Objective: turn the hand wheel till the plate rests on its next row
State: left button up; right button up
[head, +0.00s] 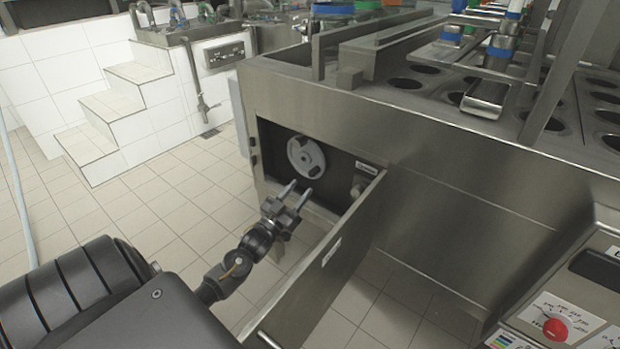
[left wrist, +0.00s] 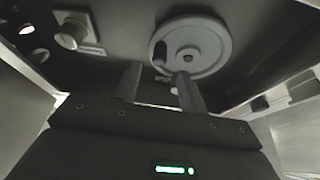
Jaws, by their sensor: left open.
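The hand wheel (head: 306,157) is a grey disc with a hub, mounted on the dark back of an open compartment in the machine's side. It also shows in the left wrist view (left wrist: 204,45), with a dark knob handle on its left part. My left gripper (head: 298,191) is open and empty, just in front of and below the wheel. In the left wrist view one finger overlaps the wheel's lower edge; I cannot tell whether it touches. The plate with rows of round holes (head: 427,69) is on top of the machine. My right gripper is not in view.
The compartment door (head: 335,255) hangs open to the right of my left gripper. A round knob (left wrist: 71,36) sits beside the wheel inside. A control panel with a red dial (head: 555,329) is at the lower right. Tiled steps (head: 113,118) stand at the left, with clear floor before them.

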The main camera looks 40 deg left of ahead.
aim_at(310, 174)
pick_arm(q)
jog(key=x, duration=0.6)
jog(key=shift+w, duration=0.1)
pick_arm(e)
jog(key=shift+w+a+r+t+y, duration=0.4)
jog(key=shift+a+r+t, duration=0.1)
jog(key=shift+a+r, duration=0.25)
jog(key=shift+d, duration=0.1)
pick_arm(q)
grip_shut()
